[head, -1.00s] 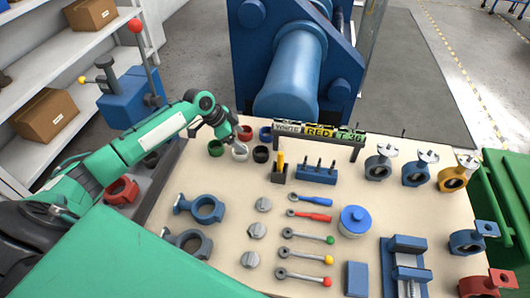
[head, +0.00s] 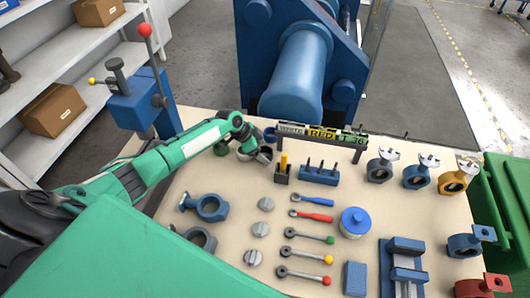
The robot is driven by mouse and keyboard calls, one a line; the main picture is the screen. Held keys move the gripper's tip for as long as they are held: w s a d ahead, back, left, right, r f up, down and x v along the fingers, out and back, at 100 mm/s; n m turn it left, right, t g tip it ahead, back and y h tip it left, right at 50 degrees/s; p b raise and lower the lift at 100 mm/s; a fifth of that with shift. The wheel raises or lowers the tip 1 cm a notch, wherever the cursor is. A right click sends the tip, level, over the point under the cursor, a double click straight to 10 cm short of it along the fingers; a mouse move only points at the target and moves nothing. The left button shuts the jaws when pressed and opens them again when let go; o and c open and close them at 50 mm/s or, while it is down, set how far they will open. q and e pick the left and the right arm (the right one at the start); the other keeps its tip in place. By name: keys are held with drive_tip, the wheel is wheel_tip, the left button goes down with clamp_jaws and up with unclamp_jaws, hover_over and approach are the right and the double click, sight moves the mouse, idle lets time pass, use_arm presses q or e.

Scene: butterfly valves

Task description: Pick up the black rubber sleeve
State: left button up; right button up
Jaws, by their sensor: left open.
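The black rubber sleeve (head: 265,155) is a short dark ring at the back left of the table, just left of the dark block with the yellow piece. My left gripper (head: 256,150) is over it, pointing down, with its fingers at or right beside the sleeve. The gripper is open; whether a finger touches the sleeve is too small to tell. It partly covers the sleeve. My right gripper is not in the head view.
A green ring (head: 221,149) and a blue ring (head: 270,134) stand close by. A dark block with a yellow piece (head: 283,170) is just right of the sleeve. A lettered rack (head: 322,134) stands behind. Valve bodies and lever handles fill the table's front and right.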

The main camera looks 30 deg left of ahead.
use_arm(q)
drive_tip(key=shift+x, duration=1.1)
drive_tip(key=c, duration=1.1)
drive_tip(key=shift+o, duration=0.2)
drive_tip(key=shift+r, duration=0.15)
